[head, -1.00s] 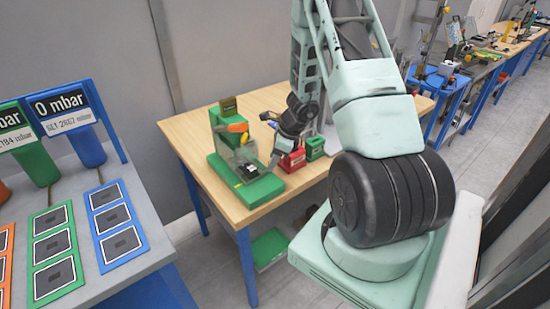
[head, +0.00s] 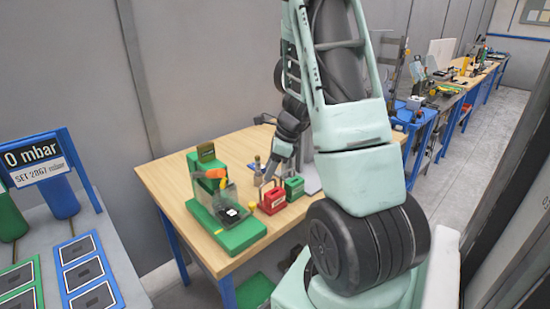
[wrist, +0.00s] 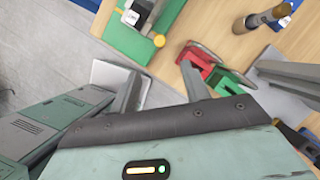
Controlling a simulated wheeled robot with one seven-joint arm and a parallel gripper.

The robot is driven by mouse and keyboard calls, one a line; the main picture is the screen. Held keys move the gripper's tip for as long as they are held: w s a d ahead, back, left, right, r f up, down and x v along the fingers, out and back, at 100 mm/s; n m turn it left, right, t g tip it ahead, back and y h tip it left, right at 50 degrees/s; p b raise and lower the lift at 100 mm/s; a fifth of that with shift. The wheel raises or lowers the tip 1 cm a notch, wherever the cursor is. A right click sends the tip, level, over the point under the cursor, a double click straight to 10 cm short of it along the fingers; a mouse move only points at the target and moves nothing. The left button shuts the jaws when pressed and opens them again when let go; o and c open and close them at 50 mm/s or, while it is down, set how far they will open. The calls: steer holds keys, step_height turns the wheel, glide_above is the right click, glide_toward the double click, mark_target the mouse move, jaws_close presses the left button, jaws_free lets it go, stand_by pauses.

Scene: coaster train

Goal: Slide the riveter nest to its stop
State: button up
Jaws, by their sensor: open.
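The green riveter (head: 238,236) stands on the wooden bench, with an orange handle and a clear guard. Its dark nest (head: 231,218), with a white piece on it, sits low at the front, partly behind the guard. In the wrist view the riveter's green base (wrist: 125,40) shows at the top, with the white piece and a round yellow knob at its edge. My gripper (head: 268,172) is open and empty, to the right of the riveter and apart from it. In the wrist view the gripper's fingers (wrist: 160,84) point toward the bench edge, with floor showing between them.
A red box (head: 272,201) and a green box (head: 294,188) stand close to the right of the riveter, near my gripper. A grey table with blue and green card panels (head: 80,262) is at left.

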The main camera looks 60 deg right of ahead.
steer(key=v, duration=0.3)
steer(key=shift+r, duration=0.2)
steer(key=shift+s, duration=0.15)
stand_by(0.6)
